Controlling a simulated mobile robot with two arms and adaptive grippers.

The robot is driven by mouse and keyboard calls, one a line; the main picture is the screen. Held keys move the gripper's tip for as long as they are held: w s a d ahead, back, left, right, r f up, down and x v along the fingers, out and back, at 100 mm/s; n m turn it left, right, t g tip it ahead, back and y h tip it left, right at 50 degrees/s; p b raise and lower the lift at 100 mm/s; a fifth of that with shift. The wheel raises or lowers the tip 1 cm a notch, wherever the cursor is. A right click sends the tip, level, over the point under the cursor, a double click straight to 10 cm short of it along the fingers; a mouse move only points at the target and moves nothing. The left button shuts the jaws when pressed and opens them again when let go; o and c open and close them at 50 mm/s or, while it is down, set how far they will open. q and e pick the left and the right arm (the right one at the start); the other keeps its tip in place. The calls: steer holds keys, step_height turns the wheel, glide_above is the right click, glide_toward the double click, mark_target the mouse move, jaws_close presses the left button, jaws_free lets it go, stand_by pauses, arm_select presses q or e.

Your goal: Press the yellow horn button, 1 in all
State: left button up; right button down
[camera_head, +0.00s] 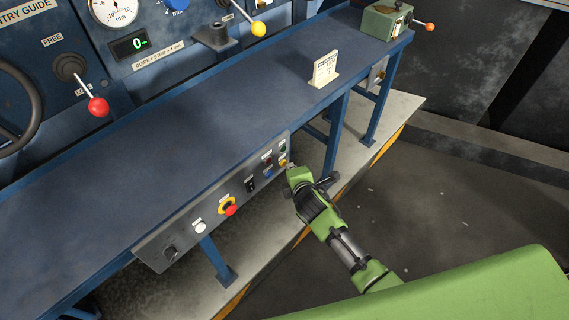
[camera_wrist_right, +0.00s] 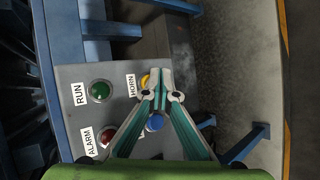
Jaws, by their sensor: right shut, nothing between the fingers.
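The yellow horn button (camera_wrist_right: 146,80) is on the grey control panel (camera_wrist_right: 72,73) beside the HORN label (camera_wrist_right: 131,85). In the right wrist view it is partly covered by my right gripper's fingertips (camera_wrist_right: 161,77). The fingers are closed together with nothing between them. The tips overlap the button's right side; I cannot tell whether they touch it. In the head view the right gripper (camera_head: 290,167) points at the panel's right end, close to the small yellow button (camera_head: 282,162). My left gripper is in neither view.
The green RUN button (camera_wrist_right: 99,91), red ALARM button (camera_wrist_right: 108,138) and blue button (camera_wrist_right: 155,122) sit close by. A red emergency knob (camera_head: 230,210) is farther left on the panel. The blue bench (camera_head: 170,140) stands above the panel. Blue legs (camera_head: 337,135) stand close to the gripper.

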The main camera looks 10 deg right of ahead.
steer(key=shift+w+a, duration=0.25)
steer(key=shift+w, duration=0.1)
stand_by(0.7)
stand_by(0.4)
steer(key=shift+s+d+p, duration=0.4)
steer(key=shift+s+p, duration=0.1)
steer(key=shift+s, duration=0.2)
steer(key=s+d+p, duration=0.1)
steer(key=s, duration=0.1)
steer(key=s+d+p, duration=0.1)
steer(key=s+d, duration=0.1)
steer(key=shift+a+f, duration=0.1)
stand_by(0.8)
